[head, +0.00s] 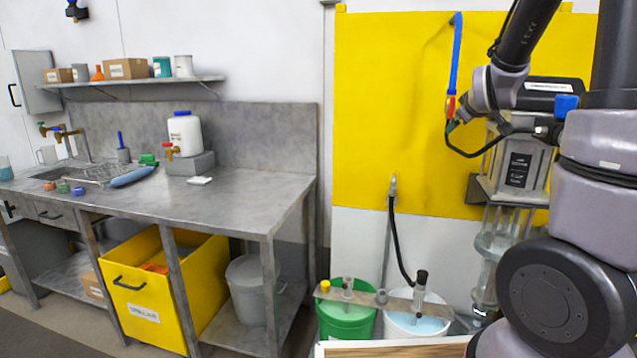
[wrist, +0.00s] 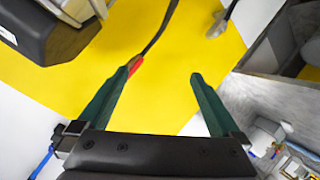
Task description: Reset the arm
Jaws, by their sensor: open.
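My gripper (wrist: 165,76) shows in the wrist view with its two dark green fingers spread wide apart. Nothing is between them; the yellow wall panel shows behind the gap. A black hose with a red end passes by the left fingertip in that view; I cannot tell whether they touch. In the head view my arm (head: 510,60) is raised at the upper right, in front of the yellow wall panel (head: 400,110). My gripper's fingers cannot be made out there.
A green bucket (head: 346,322) and a white bucket (head: 400,328) stand below the panel under a board with fittings. A glass apparatus (head: 495,245) is beside my arm. A metal workbench (head: 250,198) stands left, with a white jug (head: 184,136) and a yellow bin (head: 140,300).

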